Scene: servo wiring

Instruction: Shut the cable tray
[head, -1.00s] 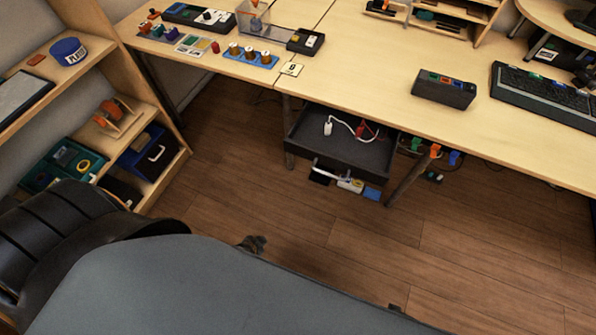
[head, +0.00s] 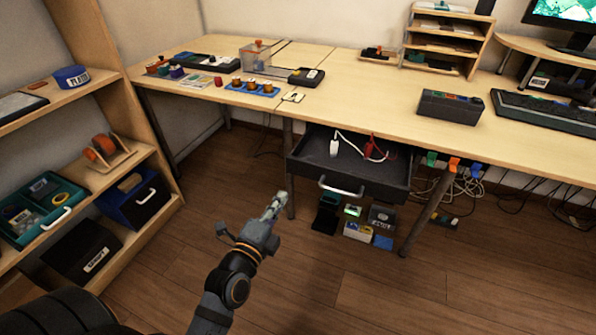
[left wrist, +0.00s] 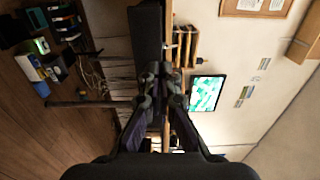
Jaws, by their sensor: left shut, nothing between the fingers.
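The cable tray (head: 345,176) is a dark drawer under the desk, pulled out toward me, with a light bar handle (head: 341,190) on its front. A white plug (head: 334,148) and a red plug (head: 373,150) with cables lie inside it. My left gripper (head: 274,205) is shut and empty. In the head view it is left of the tray's front and apart from it. In the left wrist view its fingers (left wrist: 160,72) are together, and a dark panel, apparently the tray (left wrist: 146,40), is above them. My right gripper is not in view.
A desk leg (head: 427,208) stands right of the tray and another (head: 288,165) at its left. Small boxes (head: 360,230) sit on the floor below it. Cables hang under the desk at right. A shelf (head: 125,165) stands at left. The floor in front is clear.

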